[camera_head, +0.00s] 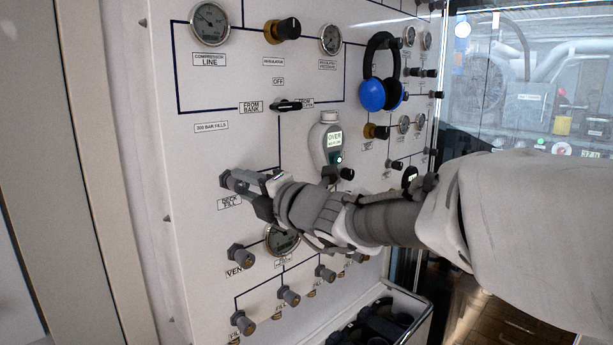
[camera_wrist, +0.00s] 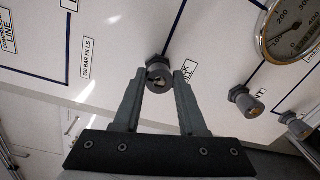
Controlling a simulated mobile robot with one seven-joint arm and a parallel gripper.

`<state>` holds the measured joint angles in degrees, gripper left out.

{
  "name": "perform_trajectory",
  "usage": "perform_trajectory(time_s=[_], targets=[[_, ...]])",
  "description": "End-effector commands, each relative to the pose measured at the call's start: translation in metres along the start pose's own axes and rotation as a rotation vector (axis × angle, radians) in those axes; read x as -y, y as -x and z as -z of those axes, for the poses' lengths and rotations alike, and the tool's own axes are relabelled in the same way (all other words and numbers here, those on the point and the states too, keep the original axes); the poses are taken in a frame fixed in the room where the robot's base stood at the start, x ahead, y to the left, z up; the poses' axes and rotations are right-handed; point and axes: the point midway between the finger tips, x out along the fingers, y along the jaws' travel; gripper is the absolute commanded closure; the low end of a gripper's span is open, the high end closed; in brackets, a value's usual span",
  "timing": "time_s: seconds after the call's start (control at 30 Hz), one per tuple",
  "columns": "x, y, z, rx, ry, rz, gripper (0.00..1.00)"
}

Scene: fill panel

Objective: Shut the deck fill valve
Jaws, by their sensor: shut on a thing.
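The deck fill valve (camera_head: 226,178) is a small grey knob on the white fill panel (camera_head: 200,160), just above its "DECK FILL" label (camera_head: 229,203). In the wrist view, the round end of its knob (camera_wrist: 158,73) sits between my two fingertips. My gripper (camera_head: 242,182) reaches in from the right and is shut on the knob, one finger on each side of it. My gripper's grey fingers (camera_wrist: 160,85) also show in the wrist view. In the head view, the fingers hide part of the knob. I cannot tell how far the valve is turned.
Below are the vent valve (camera_head: 240,254), a gauge (camera_head: 282,242) and several fill valves (camera_head: 289,295). A handheld meter (camera_head: 327,145) and blue ear defenders (camera_head: 373,95) hang to the right, near my arm. A black selector lever (camera_head: 288,106) is above. A bin (camera_head: 424,316) stands below.

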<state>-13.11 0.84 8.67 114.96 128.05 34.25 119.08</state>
Motion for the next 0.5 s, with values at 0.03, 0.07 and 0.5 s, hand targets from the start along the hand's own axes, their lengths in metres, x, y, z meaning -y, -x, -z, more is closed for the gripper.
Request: perform_trajectory(time_s=[0.03,0.07,0.5], targets=[[-0.0008,-0.0001,0.0002,-0.002,-0.011,0.0,1.0],[-0.0007,-0.0001,0.0002,-0.002,-0.016,0.0,1.0],[-0.0002,-0.0002,0.0003,-0.002,-0.034,-0.001,1.0]])
